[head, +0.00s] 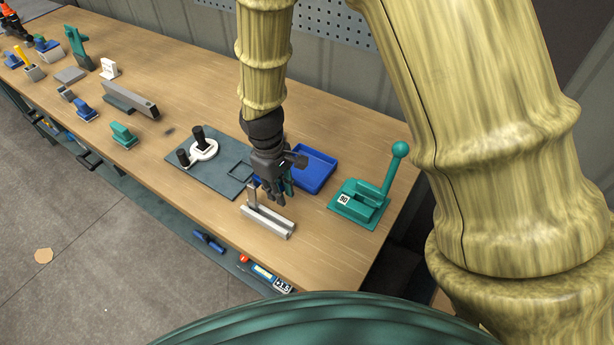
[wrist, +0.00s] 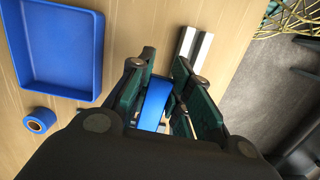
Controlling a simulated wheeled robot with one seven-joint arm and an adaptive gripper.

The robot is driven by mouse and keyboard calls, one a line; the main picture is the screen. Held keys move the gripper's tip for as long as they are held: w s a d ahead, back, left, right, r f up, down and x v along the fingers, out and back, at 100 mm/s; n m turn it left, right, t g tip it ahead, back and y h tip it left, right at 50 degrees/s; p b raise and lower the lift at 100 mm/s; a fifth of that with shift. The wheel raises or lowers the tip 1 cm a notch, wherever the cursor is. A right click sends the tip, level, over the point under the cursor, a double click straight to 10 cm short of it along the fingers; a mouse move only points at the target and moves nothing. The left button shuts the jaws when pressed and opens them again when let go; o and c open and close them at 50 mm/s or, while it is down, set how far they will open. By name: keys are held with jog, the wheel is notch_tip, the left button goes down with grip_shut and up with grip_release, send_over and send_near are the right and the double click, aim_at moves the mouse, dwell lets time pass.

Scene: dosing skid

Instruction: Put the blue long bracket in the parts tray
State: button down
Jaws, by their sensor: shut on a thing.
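The blue long bracket (wrist: 155,102) shows in the wrist view as a blue strip between my fingers. My gripper (wrist: 158,92) is shut on it, and the fingers hide part of it. In the head view my gripper (head: 280,192) is pointed down, just left of and nearer than the parts tray; I cannot make out the bracket there. The parts tray (head: 315,172) is a shallow blue tray on the bench, partly behind my gripper. In the wrist view the tray (wrist: 55,45) is at the upper left, its visible floor empty, apart from the held bracket.
A grey rail-like fixture with an upright post (head: 268,219) stands close in front of my gripper. A green lever clamp (head: 365,195) stands right of the tray. A dark plate (head: 212,170) with black knobs lies left. A blue roller (wrist: 39,121) lies beside the tray.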

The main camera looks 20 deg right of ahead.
jog(key=shift+w+f+n, duration=0.1)
jog(key=shift+f+n, duration=0.05)
jog(key=shift+n, duration=0.15)
jog(key=shift+w+d, duration=0.2)
jog(key=shift+w, duration=0.05)
jog(key=w+d+p, duration=0.1)
jog(key=w+d, duration=0.1)
jog(key=d, duration=0.2)
jog(key=w+d+p, duration=0.2)
jog(key=w+d, duration=0.1)
jog(key=d, duration=0.1)
jog(key=w+d+f+p, duration=0.1)
jog(key=w+d+p, duration=0.1)
jog(key=d, duration=0.2)
jog(key=shift+w+d+f, duration=0.1)
jog(key=shift+w+d, duration=0.2)
jog(key=shift+w, duration=0.1)
jog(key=shift+d, duration=0.1)
jog(key=shift+f+p, duration=0.95)
jog(key=shift+f, duration=0.85)
jog(key=c, duration=1.8)
grip_release()
jog(key=shift+f, duration=0.15)
jog(key=o, duration=0.5)
